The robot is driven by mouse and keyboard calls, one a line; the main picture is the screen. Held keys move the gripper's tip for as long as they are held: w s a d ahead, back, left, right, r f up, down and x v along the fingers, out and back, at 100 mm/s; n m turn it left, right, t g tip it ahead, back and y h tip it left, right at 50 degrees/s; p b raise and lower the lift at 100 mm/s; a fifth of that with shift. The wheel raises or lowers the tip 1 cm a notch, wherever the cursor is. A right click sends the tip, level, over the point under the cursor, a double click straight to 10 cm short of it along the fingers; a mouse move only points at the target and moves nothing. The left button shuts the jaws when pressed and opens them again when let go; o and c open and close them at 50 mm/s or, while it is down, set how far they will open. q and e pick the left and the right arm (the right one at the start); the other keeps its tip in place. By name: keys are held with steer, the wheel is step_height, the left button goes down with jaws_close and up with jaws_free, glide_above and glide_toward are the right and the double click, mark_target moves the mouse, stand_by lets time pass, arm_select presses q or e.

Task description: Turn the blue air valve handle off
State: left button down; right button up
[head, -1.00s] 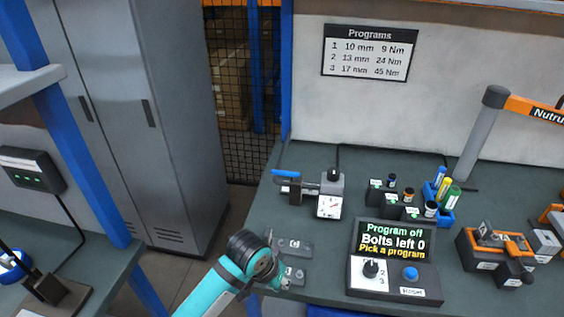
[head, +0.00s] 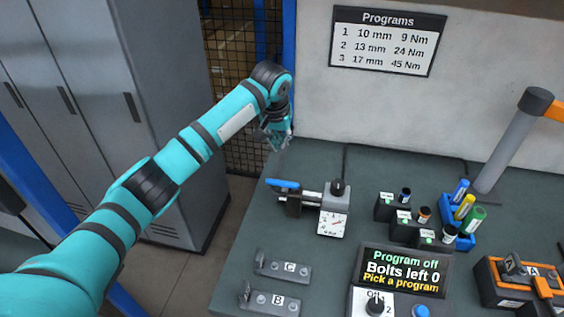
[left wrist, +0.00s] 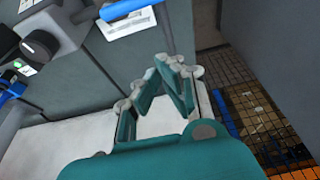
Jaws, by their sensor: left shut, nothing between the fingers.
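The blue air valve handle (head: 283,184) sits at the left end of a short metal pipe on the bench and looks roughly in line with that pipe. In the left wrist view the blue handle (left wrist: 128,7) shows at the top edge, partly cut off, away from the shut fingers (left wrist: 178,66). My right gripper is not in view.
The bench (head: 225,270) carries brackets marked C (head: 283,268) and B (head: 270,301), a program display (head: 402,268) reading "Program off", and a blue marker holder (head: 459,231). A wall (head: 320,110) stands behind the bench, with mesh fencing (head: 225,60) to the left.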

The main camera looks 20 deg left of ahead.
mark_target(282, 185)
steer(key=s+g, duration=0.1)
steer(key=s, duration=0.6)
arm_select(q)
step_height(282, 185, down, 9)
steer(key=s+p, duration=0.1)
steer(key=p, duration=0.3)
steer(key=shift+s+f, duration=0.15)
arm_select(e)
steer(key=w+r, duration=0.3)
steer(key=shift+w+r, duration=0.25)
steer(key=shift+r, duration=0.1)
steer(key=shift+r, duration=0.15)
arm_select(q)
steer(key=shift+s+n+p, duration=0.15)
steer(key=shift+n+p, duration=0.25)
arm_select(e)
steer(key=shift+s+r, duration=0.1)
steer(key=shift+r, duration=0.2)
